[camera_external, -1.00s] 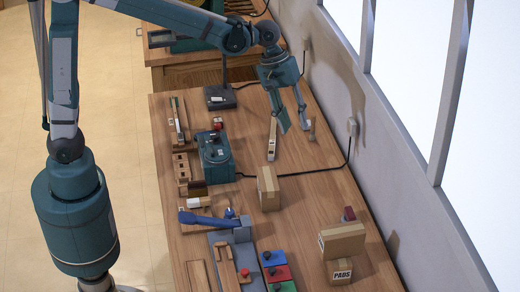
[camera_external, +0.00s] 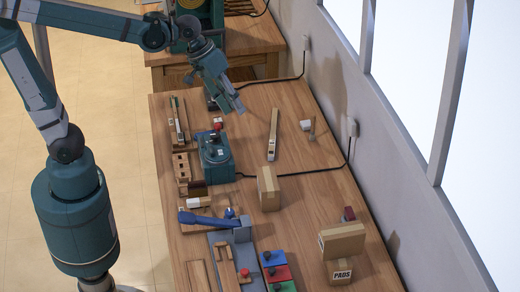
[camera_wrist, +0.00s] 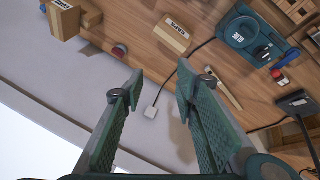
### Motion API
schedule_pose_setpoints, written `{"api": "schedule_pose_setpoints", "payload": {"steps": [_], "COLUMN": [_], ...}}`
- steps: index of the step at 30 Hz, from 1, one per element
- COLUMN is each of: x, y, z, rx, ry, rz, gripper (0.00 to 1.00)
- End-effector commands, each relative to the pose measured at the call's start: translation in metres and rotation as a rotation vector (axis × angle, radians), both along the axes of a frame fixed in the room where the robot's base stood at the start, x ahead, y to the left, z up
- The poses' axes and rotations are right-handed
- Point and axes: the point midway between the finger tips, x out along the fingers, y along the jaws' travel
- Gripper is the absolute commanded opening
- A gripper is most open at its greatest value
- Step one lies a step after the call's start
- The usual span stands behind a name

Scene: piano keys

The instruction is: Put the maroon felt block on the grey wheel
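A small maroon block (camera_external: 349,213) sits near the wall, behind the stacked boxes at the right. A small reddish piece (camera_wrist: 119,51) in the wrist view appears to be the same block. I cannot pick out the grey wheel with certainty in either view. My gripper (camera_external: 238,108) is above the far part of the bench, angled down, well away from the maroon block. In the wrist view its two fingers (camera_wrist: 160,75) are spread with nothing between them.
A teal machine (camera_external: 215,157) stands on the bench's left half. A cardboard box (camera_external: 268,188) is mid-bench, and stacked boxes (camera_external: 341,242) stand at the right. A long wooden strip (camera_external: 273,134) lies near my gripper. A black cable runs to the wall socket (camera_external: 352,127).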

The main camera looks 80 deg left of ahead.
Motion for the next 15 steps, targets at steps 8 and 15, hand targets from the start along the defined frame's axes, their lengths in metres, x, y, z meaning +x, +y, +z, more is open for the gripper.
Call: {"api": "schedule_pose_setpoints", "payload": {"steps": [8, 15], "x": [-0.050, -0.089], "y": [0.015, 0.027], "z": [-0.005, -0.015], "rx": [0.099, 0.189], "ry": [-0.066, -0.121], "rz": [-0.115, -0.215], "gripper": [0.30, 0.30]}}
